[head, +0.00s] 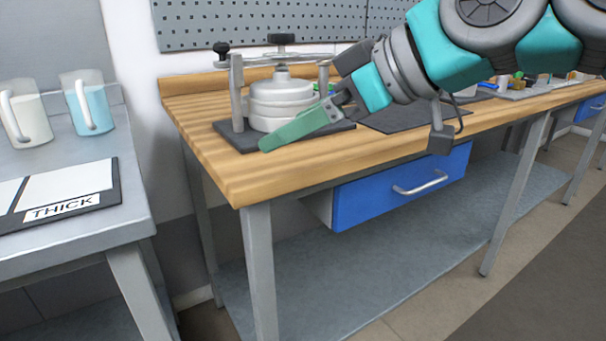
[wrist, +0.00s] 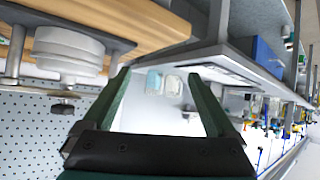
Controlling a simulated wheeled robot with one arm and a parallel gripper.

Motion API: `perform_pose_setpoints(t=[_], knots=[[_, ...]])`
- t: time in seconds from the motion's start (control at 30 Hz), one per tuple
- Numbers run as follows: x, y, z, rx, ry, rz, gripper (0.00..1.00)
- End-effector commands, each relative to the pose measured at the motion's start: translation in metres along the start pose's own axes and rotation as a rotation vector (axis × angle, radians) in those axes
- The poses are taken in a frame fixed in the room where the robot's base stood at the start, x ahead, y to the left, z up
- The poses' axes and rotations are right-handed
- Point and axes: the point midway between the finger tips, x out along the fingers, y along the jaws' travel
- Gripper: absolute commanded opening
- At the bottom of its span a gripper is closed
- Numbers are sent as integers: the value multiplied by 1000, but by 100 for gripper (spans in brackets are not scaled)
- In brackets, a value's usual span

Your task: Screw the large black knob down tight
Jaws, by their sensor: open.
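The drum rig stands on the wooden bench, with a pale stacked drum (head: 280,98) between two upright posts under a crossbar (head: 262,64). A wide dark knob (head: 281,39) sits above the crossbar over the drum. A smaller round black knob (head: 221,48) is at the bar's left end. My gripper (head: 268,142) is open and empty, in front of the drum and well below both knobs, pointing down-left. In the wrist view, my two green fingers (wrist: 161,76) are wide apart with nothing between them. There the rig is inverted, with a dark knob (wrist: 62,108) left of the fingers.
The rig's dark base plate (head: 235,132) lies on the wooden bench (head: 210,150). A pegboard (head: 255,25) rises behind. A grey table (head: 90,225) at left carries two jugs (head: 88,103) and a THICK card (head: 65,212). A dark mat lies right of the rig.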

Motion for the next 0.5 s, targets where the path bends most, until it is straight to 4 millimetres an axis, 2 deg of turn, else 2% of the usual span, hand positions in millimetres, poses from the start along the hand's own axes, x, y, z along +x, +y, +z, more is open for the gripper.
perform_pose_setpoints(t=[0.1, 0.3, 0.5], knots=[[9, -7, 18, 22, -60, 16, 92], [19, -14, 41, 59, -132, 34, 92], [24, -17, 52, 76, -165, 43, 92]])
